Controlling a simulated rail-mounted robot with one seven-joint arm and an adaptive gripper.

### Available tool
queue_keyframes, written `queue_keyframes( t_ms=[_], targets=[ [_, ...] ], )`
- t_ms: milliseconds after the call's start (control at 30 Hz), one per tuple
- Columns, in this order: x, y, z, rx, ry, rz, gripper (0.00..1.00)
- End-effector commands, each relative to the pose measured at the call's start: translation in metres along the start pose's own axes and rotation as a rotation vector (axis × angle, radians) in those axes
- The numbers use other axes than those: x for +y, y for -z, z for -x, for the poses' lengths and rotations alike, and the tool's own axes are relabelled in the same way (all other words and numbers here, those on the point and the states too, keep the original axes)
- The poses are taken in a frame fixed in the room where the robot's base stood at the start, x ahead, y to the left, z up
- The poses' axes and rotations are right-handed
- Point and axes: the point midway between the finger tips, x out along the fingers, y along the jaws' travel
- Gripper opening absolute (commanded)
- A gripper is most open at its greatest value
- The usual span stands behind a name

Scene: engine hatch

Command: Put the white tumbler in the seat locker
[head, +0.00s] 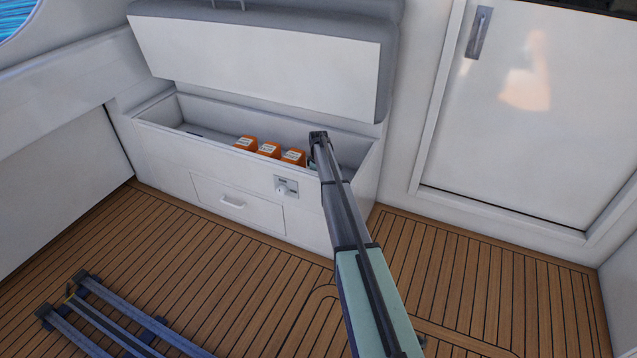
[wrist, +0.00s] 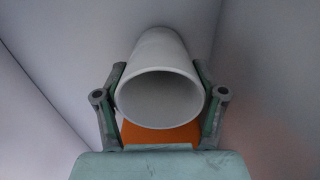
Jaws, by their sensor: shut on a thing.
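The white tumbler (wrist: 158,50) is between the two fingers of my gripper (wrist: 160,72) in the wrist view, its round open mouth facing the camera. My gripper is shut on its sides. The seat locker (head: 158,108) stands against the wall in the head view, with its grey cushioned lid (head: 255,55) raised. My arm reaches over the locker's right part. The tumbler cannot be made out in the head view, where my arm and the locker's front wall hide that area. Pale walls surround the tumbler in the wrist view.
Several orange boxes (head: 268,150) stand in the middle of the locker, left of my arm. An orange surface (wrist: 160,134) shows below the tumbler in the wrist view. The locker's left part looks mostly clear. A closed white door (head: 500,150) is to the right.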

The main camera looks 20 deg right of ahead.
Motion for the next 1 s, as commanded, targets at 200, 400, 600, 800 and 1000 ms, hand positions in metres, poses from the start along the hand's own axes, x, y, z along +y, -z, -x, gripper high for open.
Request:
queue_keyframes(
  t_ms=[200, 400, 600, 800, 1000],
  targets=[
    [0.0, 0.0, -0.003, 0.0, 0.0, 0.0, 0.95],
    [0.0, 0.0, -0.002, 0.0, 0.0, 0.0, 0.95],
    [0.0, 0.0, 0.003, 0.0, 0.0, 0.0, 0.95],
    [0.0, 0.0, 0.028, 0.001, -0.001, 0.0, 0.95],
    [0.0, 0.0, 0.068, 0.001, -0.002, 0.0, 0.95]
  ],
)
